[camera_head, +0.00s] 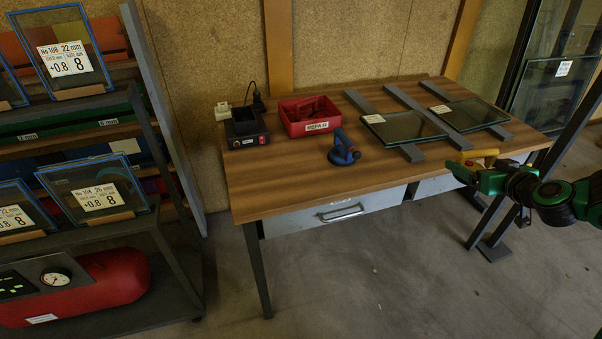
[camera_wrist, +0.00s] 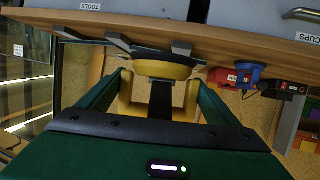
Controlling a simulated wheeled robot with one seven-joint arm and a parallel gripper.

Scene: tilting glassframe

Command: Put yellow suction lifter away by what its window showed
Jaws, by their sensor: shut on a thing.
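The yellow suction lifter (camera_head: 480,153) is in my gripper (camera_head: 464,168), in front of the table's right part in the head view. In the wrist view my gripper (camera_wrist: 160,92) is shut on the yellow lifter (camera_wrist: 165,69), with its pad towards the table. The lifter's window cannot be made out. A blue suction lifter (camera_head: 343,150) stands on the wooden table (camera_head: 285,180).
Two glass panes (camera_head: 405,128) (camera_head: 470,114) lie on grey bars on the table. A shut drawer labelled CUPS (camera_wrist: 305,37) and another labelled TOOLS (camera_wrist: 91,7) are under the tabletop. A rack with glass samples (camera_head: 68,58) and a red tank (camera_head: 110,278) stands left. The floor in front is clear.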

